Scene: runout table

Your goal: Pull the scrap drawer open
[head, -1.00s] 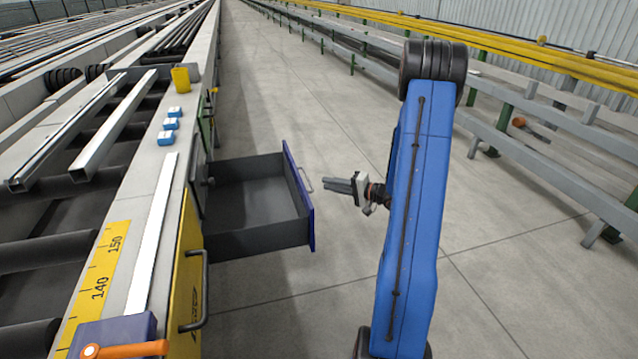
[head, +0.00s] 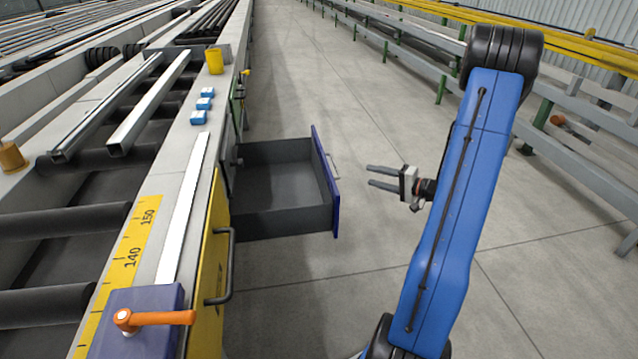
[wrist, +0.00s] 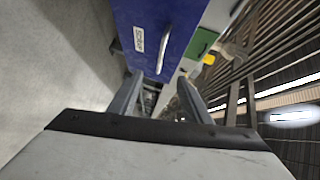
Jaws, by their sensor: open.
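The scrap drawer (head: 270,222) stands pulled out from the side of the runout table, and its dark grey inside is empty. Its blue front (head: 324,182) faces right and carries a light bar handle (head: 334,165). In the wrist view the blue front (wrist: 165,30) shows a white label reading SCRAP and the handle (wrist: 242,54). My gripper (head: 369,176) is open and empty, to the right of the drawer front and apart from the handle. Its two fingers (wrist: 160,98) point toward the drawer side.
A yellow panel with a dark handle (head: 229,265) is on the table's side nearer me. Grey floor (head: 330,290) is clear between table and right-hand rails.

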